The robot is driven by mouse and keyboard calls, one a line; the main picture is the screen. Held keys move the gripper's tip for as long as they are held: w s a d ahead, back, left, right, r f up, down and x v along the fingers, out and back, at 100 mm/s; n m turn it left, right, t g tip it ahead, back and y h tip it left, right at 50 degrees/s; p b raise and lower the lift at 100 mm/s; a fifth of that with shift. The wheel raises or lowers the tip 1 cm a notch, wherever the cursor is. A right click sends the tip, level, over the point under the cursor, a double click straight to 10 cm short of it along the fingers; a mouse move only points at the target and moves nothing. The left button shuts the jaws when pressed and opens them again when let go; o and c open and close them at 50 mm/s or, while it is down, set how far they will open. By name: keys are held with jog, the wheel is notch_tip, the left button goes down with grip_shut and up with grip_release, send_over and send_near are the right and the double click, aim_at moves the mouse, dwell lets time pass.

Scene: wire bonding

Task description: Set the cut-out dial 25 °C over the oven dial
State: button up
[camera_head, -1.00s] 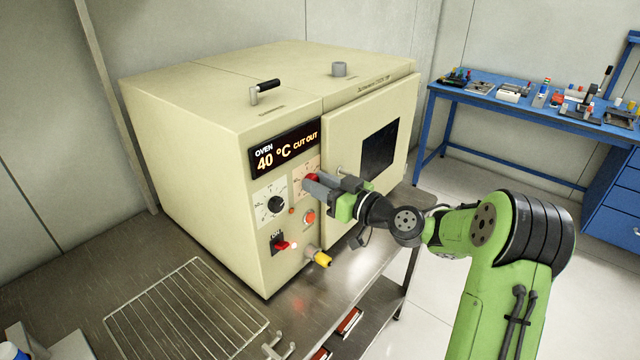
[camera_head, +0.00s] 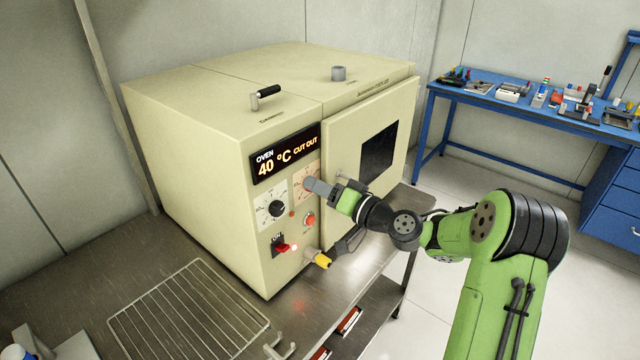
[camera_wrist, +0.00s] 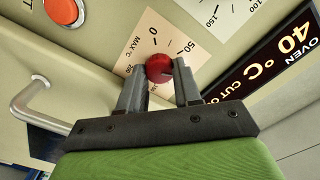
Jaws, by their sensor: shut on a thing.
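My gripper (camera_wrist: 160,88) is shut on the red cut-out dial (camera_wrist: 159,68), with one finger on each side of the knob. The dial sits on a pale pink scale plate (camera_wrist: 140,45) marked MAX °C, with 0, 50 and 200 readable; the fingers hide part of the scale. In the head view my gripper (camera_head: 314,186) is at the oven front and covers the red knob. The black oven dial (camera_head: 277,209) is on a white scale plate to the left. The display (camera_head: 285,155) reads OVEN 40 °C CUT OUT.
The closed oven door (camera_head: 345,150) with its dark window is right of the panel. An orange-red button (camera_head: 309,220), a red switch (camera_head: 282,247) and a yellow-tipped fitting (camera_head: 322,261) are below the dials. A wire rack (camera_head: 190,310) lies on the steel bench.

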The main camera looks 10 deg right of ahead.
jog(key=shift+f+m+p, duration=0.15)
jog(key=shift+m+p, duration=4.65)
jog(key=shift+m, duration=1.6)
jog(key=shift+f+m+p, duration=0.15)
jog(key=shift+m+p, duration=4.6)
jog(key=shift+m, duration=1.65)
jog(key=shift+s+f, duration=0.1)
jog(key=o, duration=0.8)
jog(key=shift+o, duration=1.2)
